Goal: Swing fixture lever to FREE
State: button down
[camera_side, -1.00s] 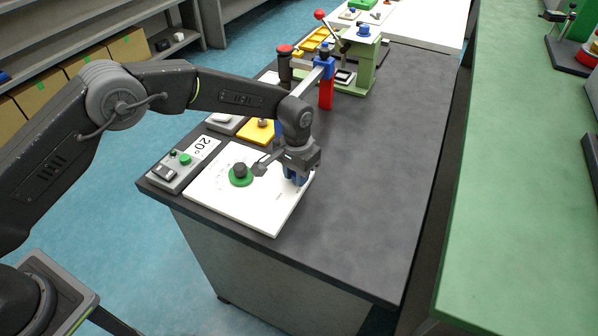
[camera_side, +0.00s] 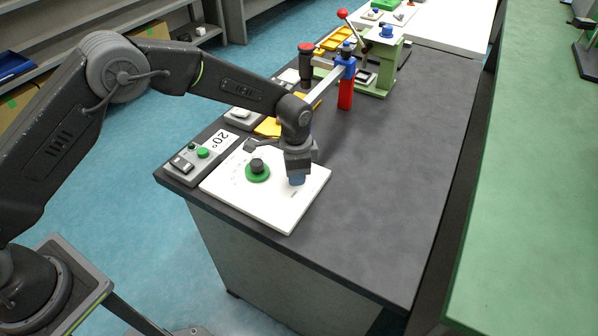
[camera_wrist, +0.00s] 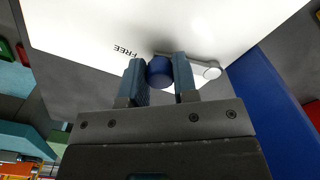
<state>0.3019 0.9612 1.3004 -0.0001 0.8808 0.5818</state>
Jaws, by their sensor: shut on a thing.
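My gripper (camera_side: 297,180) is low over the right part of a white plate (camera_side: 286,215) in the side view. In the wrist view its blue-grey fingers (camera_wrist: 159,62) stand on either side of a round blue knob (camera_wrist: 159,74) and are shut on it. A pale lever arm (camera_wrist: 190,62) runs from near the knob to a silver round end (camera_wrist: 212,71) on the right. The word FREE (camera_wrist: 126,50) is printed on the plate left of the knob. In the side view the gripper hides the lever and knob.
A green-ringed dark dial (camera_side: 257,171) stands on the plate left of my gripper. A switch box (camera_side: 190,160) is left of the plate. A red and blue clamp (camera_side: 346,88) and a green press (camera_side: 383,70) stand behind. The grey bench to the right is clear.

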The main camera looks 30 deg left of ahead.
jog(key=shift+a, duration=0.1)
dwell(0.4)
jog(key=c, duration=0.9)
grip_release()
jog(key=shift+r, duration=0.15)
notch_tip(320, 180, up, 14)
jog(key=shift+f, duration=0.2)
